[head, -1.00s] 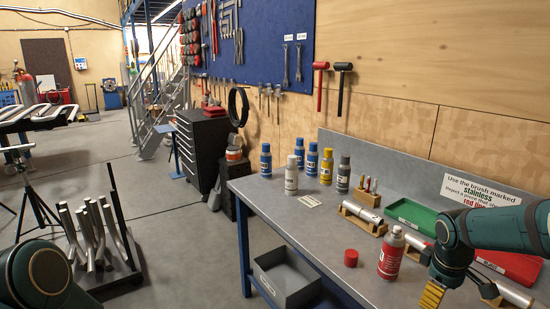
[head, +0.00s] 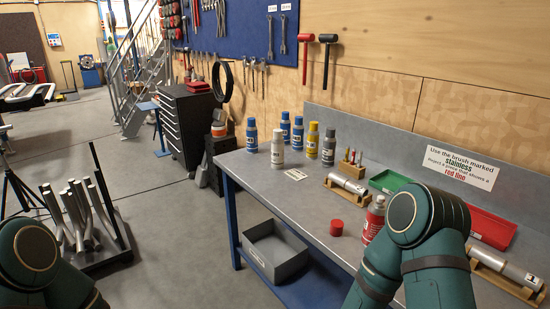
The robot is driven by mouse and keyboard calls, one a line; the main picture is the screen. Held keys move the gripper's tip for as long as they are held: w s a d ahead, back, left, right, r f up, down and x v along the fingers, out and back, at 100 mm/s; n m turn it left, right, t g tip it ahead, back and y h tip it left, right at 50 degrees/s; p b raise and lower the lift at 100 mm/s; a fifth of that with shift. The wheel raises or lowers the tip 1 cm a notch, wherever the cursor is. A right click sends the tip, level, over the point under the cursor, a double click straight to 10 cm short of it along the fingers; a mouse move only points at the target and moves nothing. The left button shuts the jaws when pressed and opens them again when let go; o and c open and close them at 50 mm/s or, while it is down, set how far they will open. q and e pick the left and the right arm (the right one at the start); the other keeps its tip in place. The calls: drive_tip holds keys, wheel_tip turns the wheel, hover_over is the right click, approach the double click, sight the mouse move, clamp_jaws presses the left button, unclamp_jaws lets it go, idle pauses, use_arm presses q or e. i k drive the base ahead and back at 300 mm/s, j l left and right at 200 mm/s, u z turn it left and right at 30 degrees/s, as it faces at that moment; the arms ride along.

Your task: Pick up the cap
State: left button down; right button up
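The red cap (head: 336,227) stands on the grey workbench (head: 290,205) near its front edge. The red spray can (head: 374,220) stands just to its right, partly covered by my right arm. My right arm comes up from the bottom right, over the bench; its gripper is outside the picture or hidden behind the arm. Part of my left arm shows at the bottom left, away from the bench, and its gripper is not in the picture.
Blue, white, yellow and grey bottles (head: 312,140) stand at the bench's back left. A wooden block with a metal tube (head: 347,184), a green tray (head: 389,182) and a red tray (head: 492,228) lie along the back. A grey bin (head: 274,250) sits below. The bench's left front is clear.

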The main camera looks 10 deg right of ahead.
sight(336, 225)
drive_tip(key=z, duration=1.1)
drive_tip(key=i, duration=0.05)
